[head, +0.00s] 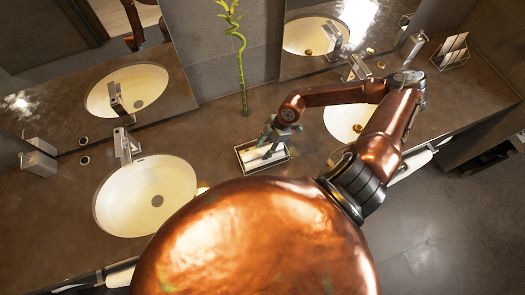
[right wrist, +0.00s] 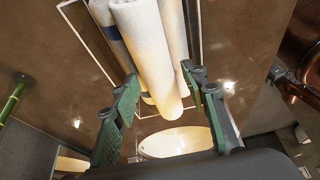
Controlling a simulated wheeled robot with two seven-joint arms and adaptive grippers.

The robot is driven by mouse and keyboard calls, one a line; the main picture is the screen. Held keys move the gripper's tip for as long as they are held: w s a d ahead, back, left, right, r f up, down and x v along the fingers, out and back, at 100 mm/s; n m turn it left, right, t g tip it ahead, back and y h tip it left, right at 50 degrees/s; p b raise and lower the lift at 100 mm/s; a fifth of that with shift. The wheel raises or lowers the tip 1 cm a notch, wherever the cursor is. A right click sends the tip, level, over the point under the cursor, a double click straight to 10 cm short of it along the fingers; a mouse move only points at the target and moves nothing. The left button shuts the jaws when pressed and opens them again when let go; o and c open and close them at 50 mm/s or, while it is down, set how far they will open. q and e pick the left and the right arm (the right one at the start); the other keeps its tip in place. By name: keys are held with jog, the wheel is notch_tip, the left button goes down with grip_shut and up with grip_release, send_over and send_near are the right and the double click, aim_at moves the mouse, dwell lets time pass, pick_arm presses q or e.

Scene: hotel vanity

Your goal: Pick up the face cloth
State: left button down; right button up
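White rolled face cloths (right wrist: 140,35) lie side by side in a thin-rimmed tray (right wrist: 198,28) in the right wrist view. In the head view the cloths (head: 252,156) and the tray (head: 268,167) sit on the counter between the two basins. My right gripper (head: 271,136) is over the tray and partly hides the cloths. In the right wrist view its green fingers (right wrist: 160,80) are spread apart, with the near ends of the rolls showing between and beyond them. Nothing is held. My left gripper is not in view.
A left basin (head: 150,195) and a right basin (head: 346,118) flank the tray. A green bamboo stalk (head: 242,75) stands behind it. A second rack (head: 452,52) is at the far right. Mirrors line the back wall. The counter around the tray is mostly clear.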

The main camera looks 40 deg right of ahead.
jog(key=c, duration=0.6)
jog(key=shift+c, duration=0.3)
jog(key=shift+r, duration=0.15)
